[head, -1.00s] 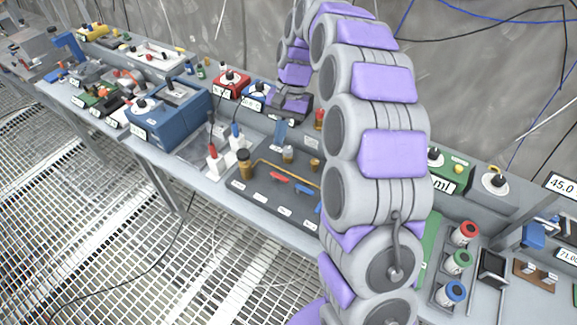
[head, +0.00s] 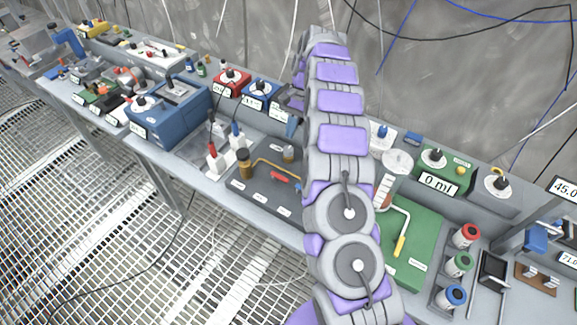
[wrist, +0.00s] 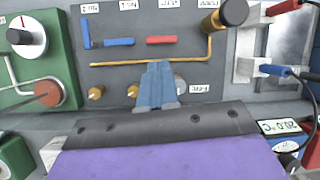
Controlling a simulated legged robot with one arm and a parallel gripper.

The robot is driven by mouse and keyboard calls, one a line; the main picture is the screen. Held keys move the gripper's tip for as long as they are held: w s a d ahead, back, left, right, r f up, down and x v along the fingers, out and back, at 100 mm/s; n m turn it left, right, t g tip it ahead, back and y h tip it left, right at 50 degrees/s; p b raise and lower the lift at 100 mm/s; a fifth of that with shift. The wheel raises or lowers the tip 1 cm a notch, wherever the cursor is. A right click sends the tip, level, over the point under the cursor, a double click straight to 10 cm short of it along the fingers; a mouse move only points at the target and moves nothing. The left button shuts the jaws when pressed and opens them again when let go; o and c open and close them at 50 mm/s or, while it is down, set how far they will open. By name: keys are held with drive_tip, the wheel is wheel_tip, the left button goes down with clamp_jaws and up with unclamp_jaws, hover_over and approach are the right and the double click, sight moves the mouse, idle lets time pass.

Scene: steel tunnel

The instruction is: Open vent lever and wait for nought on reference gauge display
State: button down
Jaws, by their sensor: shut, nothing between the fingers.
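A dark grey panel (head: 258,197) lies on the bench with a brass pipe and small levers, partly behind my arm. In the wrist view, its red lever (wrist: 161,39) and one blue lever (wrist: 118,41) lie crosswise, while another blue lever (wrist: 85,33) stands at a right angle to them. I cannot identify the reference gauge display for certain.
A green unit (head: 412,240) with a white crank and a "0 ml" display (head: 436,184) stand right of my arm. White blocks with red and blue plugs (head: 215,160) stand left of the panel. A blue box (head: 170,112) is farther left.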

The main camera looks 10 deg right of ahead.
sight(280, 179)
drive_tip(key=w+d+f+m, duration=0.1)
drive_tip(key=w+d+f, duration=0.2)
drive_tip(key=f, duration=0.4)
drive_tip(key=shift+d+m, duration=0.3)
drive_tip(key=shift+d, duration=0.25)
drive_tip(key=shift+w, duration=0.15)
drive_tip(key=shift+h, duration=0.3)
drive_tip(key=b+x, duration=0.1)
drive_tip(key=x, duration=0.9)
drive_tip(key=shift+a+b, duration=0.1)
drive_tip(key=shift+b, duration=0.3)
drive_tip(key=shift+s+a+r, duration=0.1)
drive_tip(key=shift+s+a, duration=0.4)
drive_tip(key=shift+s, duration=0.1)
drive_tip(key=shift+s+a+b, duration=0.3)
drive_tip(key=shift+s+a, duration=0.5)
drive_tip(key=shift+s, duration=0.05)
drive_tip(key=shift+s+a, duration=0.1)
drive_tip(key=shift+a, duration=0.1)
